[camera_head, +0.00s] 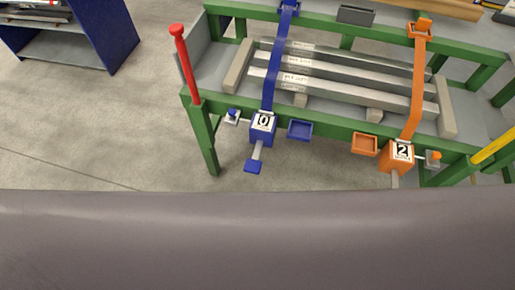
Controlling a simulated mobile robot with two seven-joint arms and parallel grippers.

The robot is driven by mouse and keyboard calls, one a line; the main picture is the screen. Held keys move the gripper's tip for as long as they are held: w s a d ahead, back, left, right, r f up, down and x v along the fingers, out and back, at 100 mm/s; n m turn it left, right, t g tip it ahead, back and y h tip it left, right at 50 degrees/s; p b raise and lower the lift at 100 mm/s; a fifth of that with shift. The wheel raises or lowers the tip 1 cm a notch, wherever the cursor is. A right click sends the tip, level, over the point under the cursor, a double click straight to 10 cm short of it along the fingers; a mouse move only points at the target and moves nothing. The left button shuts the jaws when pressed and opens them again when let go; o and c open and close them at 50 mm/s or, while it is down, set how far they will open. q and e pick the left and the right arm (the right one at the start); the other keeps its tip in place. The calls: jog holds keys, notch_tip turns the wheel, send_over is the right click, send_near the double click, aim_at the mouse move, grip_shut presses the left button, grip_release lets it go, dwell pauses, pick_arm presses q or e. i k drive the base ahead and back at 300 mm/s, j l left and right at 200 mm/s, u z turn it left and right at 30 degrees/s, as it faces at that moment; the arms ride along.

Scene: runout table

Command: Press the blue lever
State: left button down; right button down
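In the head view, a blue lever (254,165) with a flat blue pad hangs on a short grey bar below a blue box marked 0 (262,127). The box sits at the front edge of the green-framed runout table (330,125). The lever's pad points down toward the front and nothing touches it. A smaller blue knob (232,113) sits just left of the box. Neither of my grippers is in view. The lower third of the view is blocked.
A blue tray (300,130) and an orange tray (364,144) are on the table front. An orange box marked 2 (397,157) is further right. A red post (186,65) rises at the left corner. Grey bars lie across the table. The floor at left is clear up to blue shelving (108,30).

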aim_at(253, 165)
jog(key=z, duration=1.55)
jog(key=k+j, duration=0.3)
jog(key=k, duration=0.25)
